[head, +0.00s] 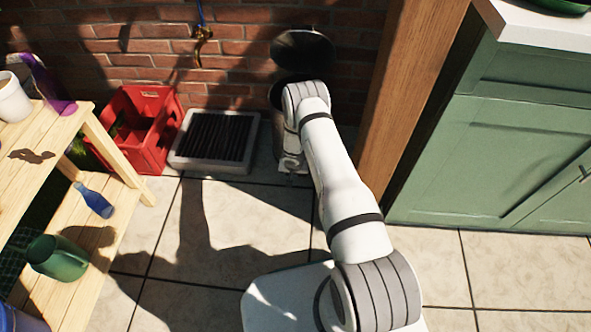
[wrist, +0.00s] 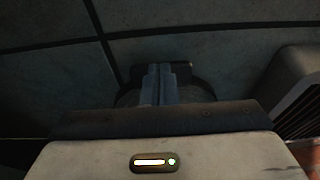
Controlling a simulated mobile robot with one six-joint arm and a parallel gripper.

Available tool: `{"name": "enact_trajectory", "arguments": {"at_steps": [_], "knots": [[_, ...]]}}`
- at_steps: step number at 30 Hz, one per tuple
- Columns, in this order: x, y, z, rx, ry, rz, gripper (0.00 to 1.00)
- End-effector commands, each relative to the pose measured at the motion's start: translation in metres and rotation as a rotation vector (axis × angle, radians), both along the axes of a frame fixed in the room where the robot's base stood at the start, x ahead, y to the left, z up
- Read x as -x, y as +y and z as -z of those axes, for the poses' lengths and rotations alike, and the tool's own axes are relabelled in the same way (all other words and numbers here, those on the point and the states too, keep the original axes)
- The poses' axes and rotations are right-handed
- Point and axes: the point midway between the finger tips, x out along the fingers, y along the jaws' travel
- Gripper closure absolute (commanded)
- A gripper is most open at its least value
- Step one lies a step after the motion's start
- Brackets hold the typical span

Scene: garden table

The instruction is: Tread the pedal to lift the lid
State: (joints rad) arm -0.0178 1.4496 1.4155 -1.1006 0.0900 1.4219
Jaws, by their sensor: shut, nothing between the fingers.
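A pedal bin (head: 277,97) stands against the brick wall, mostly hidden behind my arm. Its dark round lid (head: 302,50) is raised, tilted up against the wall. My gripper (head: 289,172) is low at the front foot of the bin, partly covered by my arm in the head view. In the wrist view its fingers (wrist: 160,78) are shut and empty, over the dark pedal (wrist: 207,80), which shows at both sides of them. The fingers appear to press on the pedal, though the contact itself is hidden.
A grey drain grate (head: 215,138) lies on the floor left of the bin, with a red crate (head: 150,130) beyond it. A wooden post (head: 405,95) and green cabinet (head: 500,150) stand at the right. A wooden shelf table (head: 75,135) is at the left. Tiled floor (head: 235,215) is clear.

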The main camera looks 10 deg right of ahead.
Motion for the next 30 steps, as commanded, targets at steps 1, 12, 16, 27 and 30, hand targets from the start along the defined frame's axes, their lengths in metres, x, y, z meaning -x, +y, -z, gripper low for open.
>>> {"name": "enact_trajectory", "arguments": {"at_steps": [1,12,16,27,30], "knots": [[0.001,0.001,-0.009,0.0,0.0,-0.001,1.0],[0.005,0.002,-0.022,0.001,0.001,0.0,1.0],[0.005,0.002,-0.022,0.001,0.001,0.0,1.0],[0.005,0.002,-0.022,0.001,0.0,0.0,1.0],[0.005,0.002,-0.022,0.001,0.001,0.0,1.0]]}}
